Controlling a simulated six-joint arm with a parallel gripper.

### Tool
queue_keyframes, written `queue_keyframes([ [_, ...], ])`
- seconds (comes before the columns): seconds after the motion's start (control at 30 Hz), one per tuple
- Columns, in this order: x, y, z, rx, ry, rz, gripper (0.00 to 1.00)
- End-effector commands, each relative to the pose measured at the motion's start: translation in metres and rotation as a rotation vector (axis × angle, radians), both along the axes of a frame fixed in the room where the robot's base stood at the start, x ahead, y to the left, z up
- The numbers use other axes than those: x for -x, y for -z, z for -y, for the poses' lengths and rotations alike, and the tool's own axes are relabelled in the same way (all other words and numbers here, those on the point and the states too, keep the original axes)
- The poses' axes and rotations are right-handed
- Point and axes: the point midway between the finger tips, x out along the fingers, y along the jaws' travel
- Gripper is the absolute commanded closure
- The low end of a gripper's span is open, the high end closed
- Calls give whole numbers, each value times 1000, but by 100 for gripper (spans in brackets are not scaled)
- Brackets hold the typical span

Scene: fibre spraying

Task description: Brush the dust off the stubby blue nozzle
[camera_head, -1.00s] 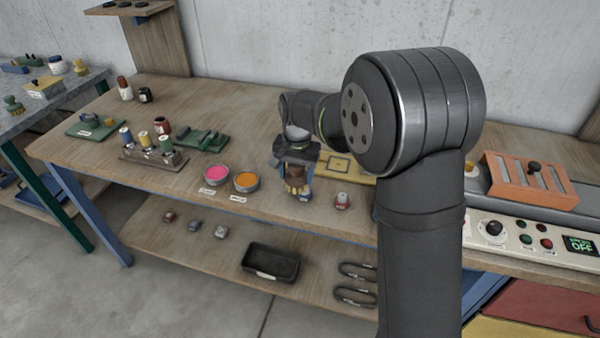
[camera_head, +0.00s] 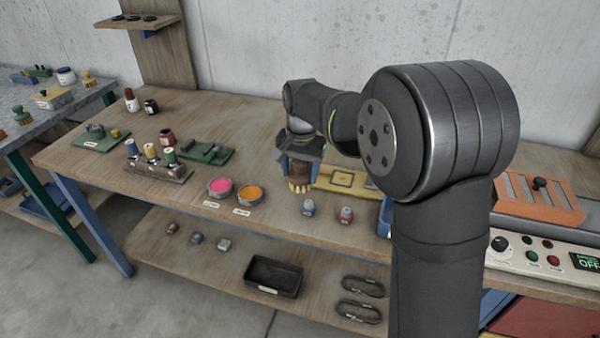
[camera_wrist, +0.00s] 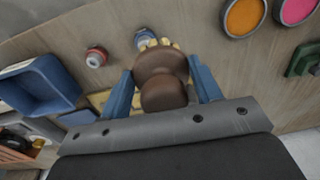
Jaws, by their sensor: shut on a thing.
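My gripper (camera_head: 301,170) is shut on a brush (camera_wrist: 162,75) with a round brown handle and pale yellow bristles. In the wrist view, its two blue fingers clasp the handle from both sides. The stubby blue nozzle (camera_head: 309,207) stands upright on the workbench near its front edge. In the head view, the bristles are just behind and slightly left of it, with a small gap in the picture. In the wrist view, the blue nozzle (camera_wrist: 144,36) shows just beyond the bristles. I cannot tell whether dust remains on it.
A red nozzle (camera_head: 345,215) stands right of the blue one. Pink (camera_head: 220,187) and orange (camera_head: 249,195) pots stand to the left. A blue bin (camera_wrist: 42,84) lies left in the wrist view. A spool rack (camera_head: 158,170) is farther left. The bench's front left is clear.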

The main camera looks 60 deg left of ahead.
Motion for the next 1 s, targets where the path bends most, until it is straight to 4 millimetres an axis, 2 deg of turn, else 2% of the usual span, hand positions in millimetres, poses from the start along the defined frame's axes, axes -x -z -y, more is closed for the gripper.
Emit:
queue_keyframes([
  [0.17,0,-2,0,-1,0,0,71],
  [0.5,0,-28,0,-2,0,1,71],
  [0.8,-1,-30,0,-1,0,1,71],
  [0.9,-9,-31,3,-1,7,0,71],
  [1.0,-30,-35,11,-2,21,1,71],
])
